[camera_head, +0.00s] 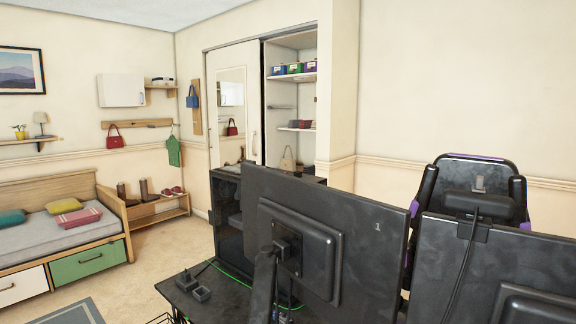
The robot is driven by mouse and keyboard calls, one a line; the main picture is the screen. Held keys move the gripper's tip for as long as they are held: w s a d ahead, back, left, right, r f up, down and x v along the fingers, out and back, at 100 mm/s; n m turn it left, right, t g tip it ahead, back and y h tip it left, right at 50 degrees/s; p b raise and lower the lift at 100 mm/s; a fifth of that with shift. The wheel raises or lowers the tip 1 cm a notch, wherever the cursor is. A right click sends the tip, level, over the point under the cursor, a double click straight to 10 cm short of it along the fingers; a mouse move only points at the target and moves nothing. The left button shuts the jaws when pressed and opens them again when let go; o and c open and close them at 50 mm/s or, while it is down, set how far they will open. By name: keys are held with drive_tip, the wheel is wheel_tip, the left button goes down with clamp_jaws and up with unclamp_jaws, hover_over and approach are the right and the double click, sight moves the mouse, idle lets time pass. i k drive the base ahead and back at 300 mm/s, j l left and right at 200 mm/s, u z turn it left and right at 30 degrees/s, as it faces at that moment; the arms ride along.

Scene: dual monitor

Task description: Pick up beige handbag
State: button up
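The beige handbag (287,164) stands upright with its handle up, in the far middle of the head view. It is at the open closet section, just above the dark top behind the left monitor. I cannot tell whether it rests on that top or on a closet shelf behind it. Its lower part is close to the monitor's upper edge. My gripper is not in view.
Two black monitors, left (335,235) and right (500,268), on a dark desk (215,296) block the near right. A black chair (475,190) stands behind them. A bed (55,240) and a shoe bench (158,213) are left. Beige floor (165,258) between is clear.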

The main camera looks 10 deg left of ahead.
sight(286, 164)
drive_tip(key=i+j+u, duration=0.45)
drive_tip(key=j, duration=0.2)
drive_tip(key=i+j+u, duration=0.9)
drive_tip(key=i, duration=0.15)
drive_tip(key=i+u, duration=0.45)
drive_tip(key=i, duration=0.15)
drive_tip(key=i+z, duration=0.1)
drive_tip(key=i, duration=0.55)
drive_tip(key=i+j+z, duration=0.1)
drive_tip(key=i, duration=0.55)
drive_tip(key=i+j+z, duration=0.1)
drive_tip(key=i, duration=0.5)
drive_tip(key=i+z, duration=0.25)
drive_tip(key=i, duration=0.4)
drive_tip(key=i+z, duration=0.3)
drive_tip(key=i, duration=0.4)
drive_tip(key=i+j+z, duration=0.25)
drive_tip(key=i, duration=0.4)
drive_tip(key=i+l+z, duration=0.2)
drive_tip(key=i+z, duration=0.25)
drive_tip(key=i, duration=0.15)
drive_tip(key=i+z, duration=0.5)
drive_tip(key=i+j+z, duration=0.25)
drive_tip(key=i+z, duration=0.2)
drive_tip(key=i, duration=0.2)
